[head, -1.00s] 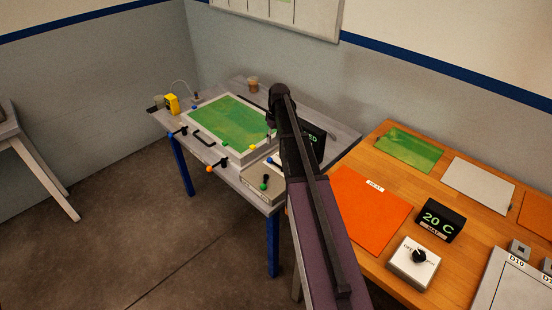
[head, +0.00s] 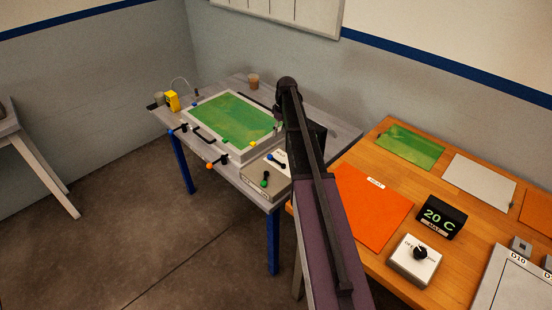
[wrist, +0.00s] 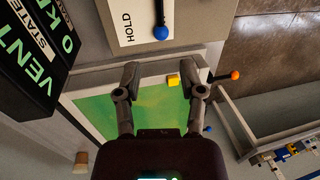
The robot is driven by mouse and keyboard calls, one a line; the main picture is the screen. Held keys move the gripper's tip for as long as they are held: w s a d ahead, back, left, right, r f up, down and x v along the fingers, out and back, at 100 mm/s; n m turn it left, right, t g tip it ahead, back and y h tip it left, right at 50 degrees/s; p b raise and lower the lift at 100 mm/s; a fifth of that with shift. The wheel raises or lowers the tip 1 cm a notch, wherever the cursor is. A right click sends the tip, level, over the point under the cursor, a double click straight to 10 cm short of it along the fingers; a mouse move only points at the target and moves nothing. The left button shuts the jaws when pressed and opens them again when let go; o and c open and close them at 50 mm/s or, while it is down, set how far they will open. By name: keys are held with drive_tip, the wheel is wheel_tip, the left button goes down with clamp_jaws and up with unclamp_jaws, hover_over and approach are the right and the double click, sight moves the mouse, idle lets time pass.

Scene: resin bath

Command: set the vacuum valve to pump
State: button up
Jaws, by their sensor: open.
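The vacuum valve is a lever with a blue knob (head: 283,166) on a white plate (head: 271,157), at the near right of the green-windowed bath. In the wrist view the blue knob (wrist: 161,33) stands at the top beside the word HOLD on the white plate (wrist: 126,20); the other plate markings are cut off. A black display (wrist: 42,40) with green letters starting VENT is at the left there. My gripper (wrist: 163,80) is open and empty, above the bath's edge and apart from the knob. In the head view my gripper (head: 278,128) is partly hidden by my arm.
A green-knobbed lever (head: 265,182) stands close to the valve. A small yellow piece (wrist: 173,80) sits on the frame beneath my fingers. A wooden table (head: 350,247) with orange sheet is at the right.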

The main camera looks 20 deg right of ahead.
sight(275, 159)
drive_tip(key=shift+s+a+f+b, duration=0.15)
drive_tip(key=shift+a+f+b, duration=0.25)
drive_tip(key=shift+f+b, duration=1.65)
drive_tip(key=shift+s+a+f+b, duration=0.1)
drive_tip(key=shift+a+f+b, duration=0.3)
drive_tip(key=shift+f+b, duration=1.65)
drive_tip(key=shift+s+a+f+b, duration=0.15)
drive_tip(key=shift+a+f+b, duration=0.25)
drive_tip(key=shift+f+b, duration=1.65)
drive_tip(key=shift+f, duration=0.1)
drive_tip(key=shift+c, duration=0.2)
